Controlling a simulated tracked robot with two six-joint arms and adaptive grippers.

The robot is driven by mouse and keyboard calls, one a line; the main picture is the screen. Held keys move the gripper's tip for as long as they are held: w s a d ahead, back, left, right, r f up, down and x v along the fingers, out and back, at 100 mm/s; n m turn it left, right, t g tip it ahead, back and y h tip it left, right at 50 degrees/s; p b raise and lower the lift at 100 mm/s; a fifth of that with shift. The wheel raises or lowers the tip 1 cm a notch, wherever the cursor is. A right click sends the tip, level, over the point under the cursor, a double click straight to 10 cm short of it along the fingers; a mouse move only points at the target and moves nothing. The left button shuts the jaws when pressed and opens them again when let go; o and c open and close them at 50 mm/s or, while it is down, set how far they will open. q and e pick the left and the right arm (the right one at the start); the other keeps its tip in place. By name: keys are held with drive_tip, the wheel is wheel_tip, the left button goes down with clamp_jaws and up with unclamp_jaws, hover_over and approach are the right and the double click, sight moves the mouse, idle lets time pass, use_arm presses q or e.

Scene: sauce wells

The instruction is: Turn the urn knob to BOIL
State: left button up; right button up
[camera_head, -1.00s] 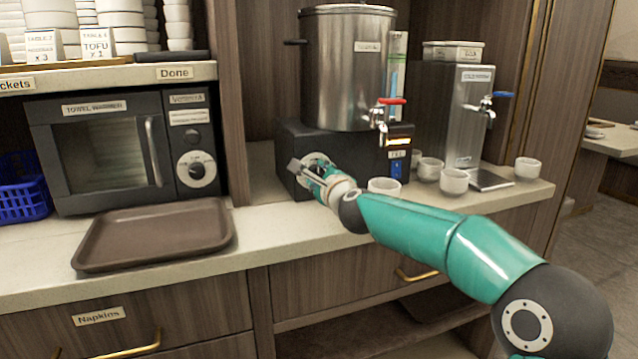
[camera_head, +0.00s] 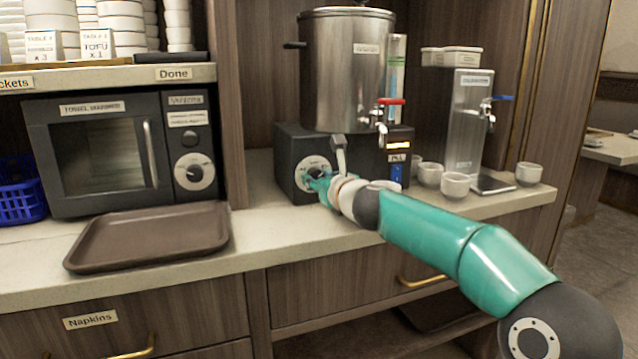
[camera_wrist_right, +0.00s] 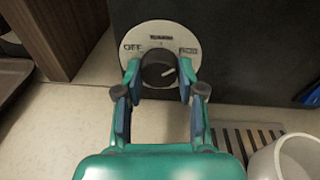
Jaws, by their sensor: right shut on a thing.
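The steel urn (camera_head: 340,75) stands on a black base (camera_head: 290,150) on the counter. A white dial (camera_head: 312,163) is on the base's front, partly hidden by my right gripper (camera_head: 322,178). In the right wrist view, the black urn knob (camera_wrist_right: 158,73) sits in the dial plate (camera_wrist_right: 160,32). The plate has OFF at left, a small label at top and a label reading like BOIL at right. The knob's light mark points right and slightly up, towards the right label. My right gripper's fingers are shut on the knob's two sides. My left gripper is not in view.
Several white cups (camera_head: 455,186) stand right of the base, near the cold water dispenser (camera_head: 468,120). A brown tray (camera_head: 150,262) lies at left before the towel warmer (camera_head: 120,150). The urn's red-handled tap (camera_head: 390,101) is above the base's right part.

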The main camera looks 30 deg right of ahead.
drive_tip(key=shift+f+m, duration=0.4)
drive_tip(key=shift+m, duration=0.3)
drive_tip(key=o, duration=1.1)
drive_tip(key=shift+w, duration=0.1)
drive_tip(key=shift+r, duration=0.2)
drive_tip(key=shift+r, duration=0.1)
